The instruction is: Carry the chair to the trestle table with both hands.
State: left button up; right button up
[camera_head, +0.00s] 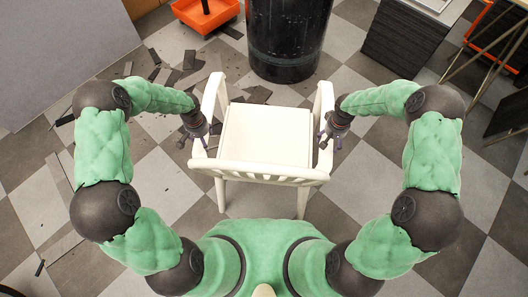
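The white chair (266,137) stands upright on the checkered floor right in front of me, its slatted back nearest to me and its seat empty. My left gripper (195,140) is at the chair's left armrest, and my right gripper (329,141) is at its right armrest. The fingers of both are small and partly merge with the armrests, so I cannot tell whether they close on them. No trestle table is clearly recognisable; thin slanted legs (490,42) at the upper right edge may belong to one.
A black barrel (288,45) stands just beyond the chair. An orange tray (205,12) lies at the top left, with dark debris (175,75) scattered below it. A dark stack (405,40) stands at the upper right. A grey panel (60,50) fills the upper left.

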pick_arm(q)
jog(key=shift+w+r, duration=0.1)
jog(key=shift+r, duration=0.2)
pick_arm(e)
jog(key=shift+w+r, duration=0.1)
jog(key=shift+r, duration=0.15)
